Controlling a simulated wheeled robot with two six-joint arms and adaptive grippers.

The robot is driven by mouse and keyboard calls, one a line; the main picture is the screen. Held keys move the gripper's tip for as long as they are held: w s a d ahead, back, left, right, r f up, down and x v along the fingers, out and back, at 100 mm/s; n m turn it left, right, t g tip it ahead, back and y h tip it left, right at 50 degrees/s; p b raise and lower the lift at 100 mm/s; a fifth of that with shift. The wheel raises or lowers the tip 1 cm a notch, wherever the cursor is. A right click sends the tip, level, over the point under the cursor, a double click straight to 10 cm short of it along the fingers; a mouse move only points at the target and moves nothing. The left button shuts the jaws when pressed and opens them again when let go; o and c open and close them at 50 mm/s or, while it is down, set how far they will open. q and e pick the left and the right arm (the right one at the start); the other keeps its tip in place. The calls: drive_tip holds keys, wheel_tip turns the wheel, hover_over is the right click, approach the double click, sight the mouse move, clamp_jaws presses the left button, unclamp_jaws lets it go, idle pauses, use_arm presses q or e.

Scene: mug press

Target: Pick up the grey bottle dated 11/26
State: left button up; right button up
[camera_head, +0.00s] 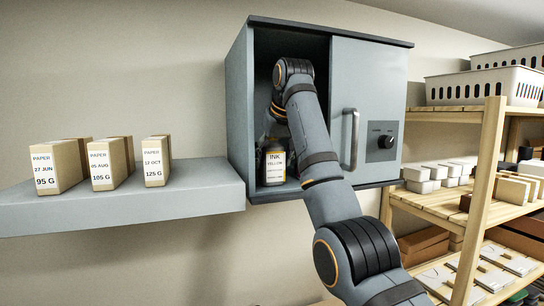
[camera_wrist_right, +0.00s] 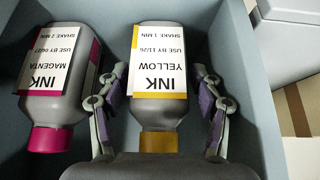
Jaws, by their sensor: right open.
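The grey ink bottle with a yellow-edged label (camera_wrist_right: 160,62) reads "YELLOW, USE BY 11/26" and has a yellow cap. It appears upside down in my right wrist view; in the head view the bottle (camera_head: 274,166) stands upright inside the grey cabinet (camera_head: 239,110). My right gripper (camera_wrist_right: 160,85) is open, with one finger on each side of the yellow bottle; small gaps show beside it. In the head view my right arm reaches into the cabinet and hides part of its inside. My left gripper is in neither view.
A grey magenta-labelled bottle (camera_wrist_right: 60,80) stands close beside the left finger in the wrist view. The cabinet door (camera_head: 368,85) covers the right half of the opening. Paper boxes (camera_head: 110,165) sit on the left shelf (camera_head: 200,195); a wooden rack (camera_head: 480,190) stands at right.

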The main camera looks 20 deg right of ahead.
drive_tip(key=shift+x, duration=1)
drive_tip(key=shift+w, duration=0.35)
drive_tip(key=shift+s, duration=0.2)
drive_tip(key=c, duration=0.4)
drive_tip(key=shift+r, duration=0.1)
drive_tip(key=shift+c, duration=2.1)
drive_tip(key=c, duration=0.5)
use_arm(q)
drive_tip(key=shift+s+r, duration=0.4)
use_arm(e)
drive_tip(key=shift+c, duration=0.2)
drive_tip(key=shift+r, duration=0.1)
